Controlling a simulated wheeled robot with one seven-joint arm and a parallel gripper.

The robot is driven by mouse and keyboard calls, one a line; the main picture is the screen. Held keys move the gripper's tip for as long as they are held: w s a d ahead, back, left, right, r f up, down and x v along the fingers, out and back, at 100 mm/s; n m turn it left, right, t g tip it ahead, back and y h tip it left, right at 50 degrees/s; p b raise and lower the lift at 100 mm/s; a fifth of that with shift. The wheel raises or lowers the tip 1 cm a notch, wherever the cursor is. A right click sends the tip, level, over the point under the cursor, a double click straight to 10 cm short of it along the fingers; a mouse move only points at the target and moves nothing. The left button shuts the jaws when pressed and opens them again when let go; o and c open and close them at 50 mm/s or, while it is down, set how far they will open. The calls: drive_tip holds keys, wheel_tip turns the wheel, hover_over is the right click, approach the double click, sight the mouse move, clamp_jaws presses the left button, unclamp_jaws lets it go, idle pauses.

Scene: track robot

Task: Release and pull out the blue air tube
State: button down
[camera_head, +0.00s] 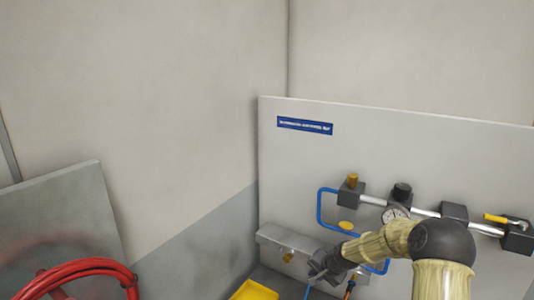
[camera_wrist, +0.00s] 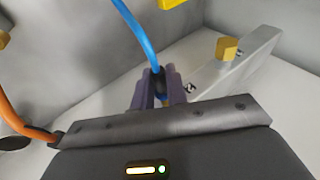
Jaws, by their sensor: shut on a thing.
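The blue air tube (camera_wrist: 137,34) runs down from the top of the wrist view into my gripper (camera_wrist: 160,88). The two purple-grey fingers are shut on its end, around a dark part there. A short piece of the blue tube (camera_head: 308,293) shows below my gripper (camera_head: 322,267) in the head view. The fingers hide the held end, so I cannot tell whether it still sits in a fitting. A grey bar (camera_wrist: 252,62) with a brass fitting (camera_wrist: 227,48) is beside the fingers on the right.
An orange tube (camera_wrist: 22,124) curves close to my gripper's left. The upright panel (camera_head: 295,155) carries a blue pipe (camera_head: 320,208), a gauge (camera_head: 396,214) and a yellow-handled valve (camera_head: 495,218). A yellow tray (camera_head: 254,291) lies below.

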drive_tip(key=shift+s+a+f, duration=0.4)
drive_tip(key=shift+s+a, duration=0.3)
idle(0.6)
drive_tip(key=shift+s+a+b, duration=0.15)
drive_tip(key=shift+b, duration=0.15)
drive_tip(key=shift+s+a+r, duration=0.25)
drive_tip(key=shift+s+a, duration=0.05)
drive_tip(key=shift+s, duration=0.2)
drive_tip(key=shift+s+a+r, duration=0.2)
drive_tip(key=shift+s+a, duration=0.1)
drive_tip(key=shift+s, duration=0.15)
drive_tip(key=shift+w+d+f, duration=0.2)
drive_tip(key=shift+d, duration=0.1)
drive_tip(key=shift+s+a+r+b, duration=0.1)
drive_tip(key=shift+s+a+b, duration=0.2)
drive_tip(key=shift+s, duration=0.35)
drive_tip(key=shift+s, duration=0.1)
drive_tip(key=shift+s+a+r, duration=0.1)
drive_tip(key=shift+s, duration=0.05)
